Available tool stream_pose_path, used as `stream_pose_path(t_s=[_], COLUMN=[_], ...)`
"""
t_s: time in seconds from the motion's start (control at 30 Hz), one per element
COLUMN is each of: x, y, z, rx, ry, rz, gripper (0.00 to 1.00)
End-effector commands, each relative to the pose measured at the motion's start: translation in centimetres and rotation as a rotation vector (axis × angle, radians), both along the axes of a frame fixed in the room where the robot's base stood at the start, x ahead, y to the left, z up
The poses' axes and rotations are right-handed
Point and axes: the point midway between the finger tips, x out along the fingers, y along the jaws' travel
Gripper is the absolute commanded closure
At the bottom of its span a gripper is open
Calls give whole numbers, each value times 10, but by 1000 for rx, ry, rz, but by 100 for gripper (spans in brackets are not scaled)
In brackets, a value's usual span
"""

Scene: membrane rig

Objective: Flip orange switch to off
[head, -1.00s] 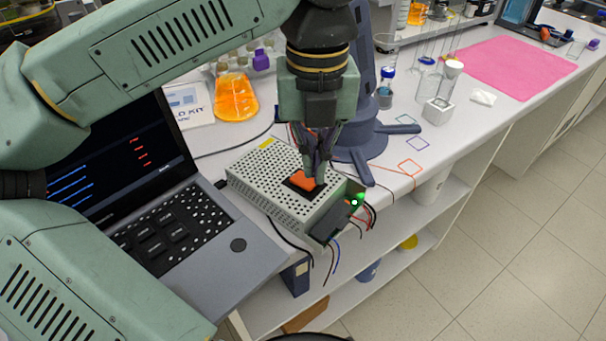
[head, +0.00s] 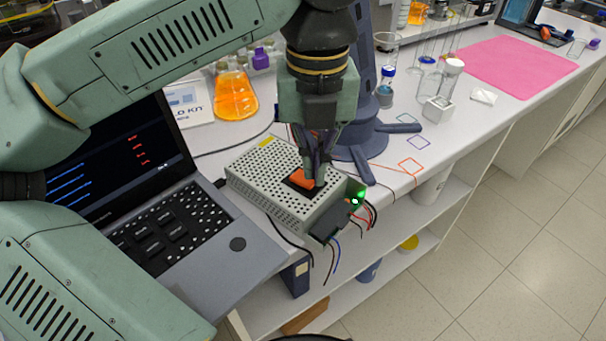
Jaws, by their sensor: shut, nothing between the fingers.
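The orange switch (head: 302,178) is a rocker in a black frame on top of a perforated grey metal power supply box (head: 262,186). A green light (head: 361,194) glows at the right end of the box. My gripper (head: 317,182) points down with its fingers shut and empty. Its fingertips are at the right part of the switch and hide some of it. They look to be touching it or just above it; I cannot tell which.
An open laptop (head: 207,262) stands left of the box. A dark blue stand (head: 357,150) is close behind my gripper. Wires (head: 333,258) hang off the box over the bench edge. An orange flask (head: 234,95) and a pink mat (head: 512,65) are farther back.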

Motion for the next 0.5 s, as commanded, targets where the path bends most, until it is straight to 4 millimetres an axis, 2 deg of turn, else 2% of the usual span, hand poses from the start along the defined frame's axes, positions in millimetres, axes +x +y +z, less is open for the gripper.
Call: stream_pose_path(t_s=[0.5], x=[0], y=[0], z=[-9], rx=[0], ry=[0], rz=[0], gripper=[100])
